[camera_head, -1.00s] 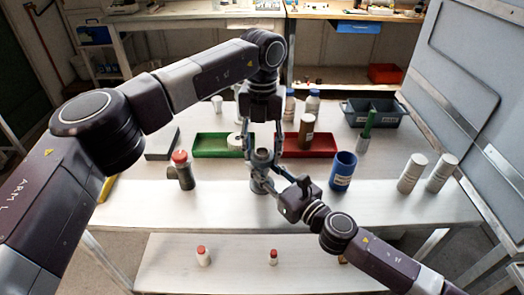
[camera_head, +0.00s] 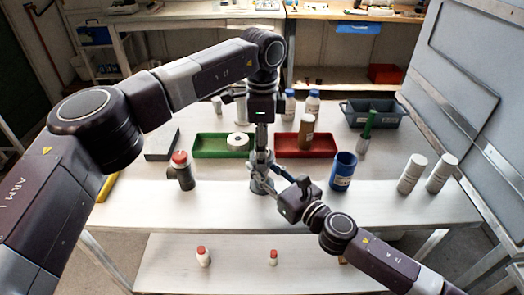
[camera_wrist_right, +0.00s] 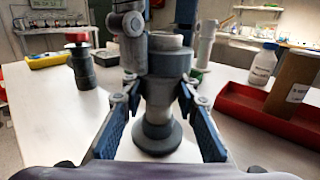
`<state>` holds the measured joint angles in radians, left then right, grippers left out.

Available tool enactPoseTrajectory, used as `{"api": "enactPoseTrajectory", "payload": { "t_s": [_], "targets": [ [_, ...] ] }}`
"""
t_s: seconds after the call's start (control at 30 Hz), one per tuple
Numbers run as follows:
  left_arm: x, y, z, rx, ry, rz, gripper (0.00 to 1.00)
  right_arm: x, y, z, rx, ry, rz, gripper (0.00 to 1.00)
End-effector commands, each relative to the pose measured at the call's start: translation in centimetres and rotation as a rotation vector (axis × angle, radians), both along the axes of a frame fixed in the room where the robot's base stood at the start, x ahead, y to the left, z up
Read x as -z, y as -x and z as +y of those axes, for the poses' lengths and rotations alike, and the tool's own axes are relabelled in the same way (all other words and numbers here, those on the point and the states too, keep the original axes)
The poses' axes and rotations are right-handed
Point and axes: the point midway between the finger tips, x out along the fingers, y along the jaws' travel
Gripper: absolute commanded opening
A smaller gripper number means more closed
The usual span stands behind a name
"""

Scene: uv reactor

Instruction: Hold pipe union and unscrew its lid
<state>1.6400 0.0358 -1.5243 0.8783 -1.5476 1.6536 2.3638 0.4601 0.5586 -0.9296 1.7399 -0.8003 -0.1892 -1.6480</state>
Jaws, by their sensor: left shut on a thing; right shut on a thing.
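The grey pipe union (camera_head: 259,187) stands upright on the white table near its front edge. In the right wrist view its body (camera_wrist_right: 157,105) and wide round foot show in the middle, with its wider lid (camera_wrist_right: 169,63) on top. My right gripper (camera_wrist_right: 156,98) is shut on the union's body, one blue-padded finger on each side. My left gripper (camera_head: 261,158) points straight down from above and is shut on the lid. In the head view its fingers are seen nearly edge-on and hide most of the lid.
A green tray (camera_head: 211,154) holds a white roll, and a red tray (camera_head: 318,154) holds a brown bottle. A red-capped dark bottle (camera_head: 184,176) stands to the left, a blue cup (camera_head: 343,172) to the right.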

Motion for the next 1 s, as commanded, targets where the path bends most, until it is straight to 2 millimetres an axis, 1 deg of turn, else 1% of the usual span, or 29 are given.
{"api": "enactPoseTrajectory", "payload": {
  "t_s": [0.03, 0.1, 0.2, 0.3, 0.43, 0.7, 0.73, 0.87, 0.9, 1.0],
  "targets": [
    [-0.09, -0.27, 0.23, -0.086, -0.002, -0.007, 0.14, -0.08, 0.14, 0.16, -0.005, -0.001, -0.002, 0.00],
    [-0.09, -0.28, 0.24, -0.202, -0.002, -0.007, 0.14, -0.08, 0.14, 0.16, -0.005, -0.001, -0.002, 0.00],
    [-0.10, -0.28, 0.24, -0.346, -0.001, -0.008, 0.14, -0.07, 0.13, 0.15, -0.004, -0.001, -0.001, 0.00],
    [-0.11, -0.28, 0.24, -0.445, -0.002, -0.008, 0.14, -0.07, 0.13, 0.14, -0.004, -0.001, -0.001, 0.00],
    [-0.11, -0.28, 0.25, -0.504, -0.001, -0.008, 0.14, -0.06, 0.13, 0.13, -0.004, -0.001, -0.001, 0.00],
    [-0.10, -0.28, 0.26, -0.509, -0.002, -0.008, 0.14, -0.06, 0.12, 0.11, -0.004, -0.001, -0.001, 0.00],
    [-0.11, -0.28, 0.26, -0.509, -0.002, -0.008, 0.44, -0.06, 0.12, 0.11, -0.003, -0.001, -0.001, 0.00],
    [-0.10, -0.22, 0.20, -0.507, -0.001, -0.006, 0.59, -0.06, 0.10, 0.09, -0.003, -0.001, -0.001, 0.00],
    [-0.09, -0.20, 0.17, -0.506, -0.001, -0.005, 0.61, -0.06, 0.08, 0.07, -0.003, -0.001, -0.001, 0.00],
    [-0.07, -0.15, 0.13, -0.505, -0.001, -0.004, 0.61, -0.06, 0.05, 0.05, -0.002, -0.001, -0.001, 0.00]
  ]
}}
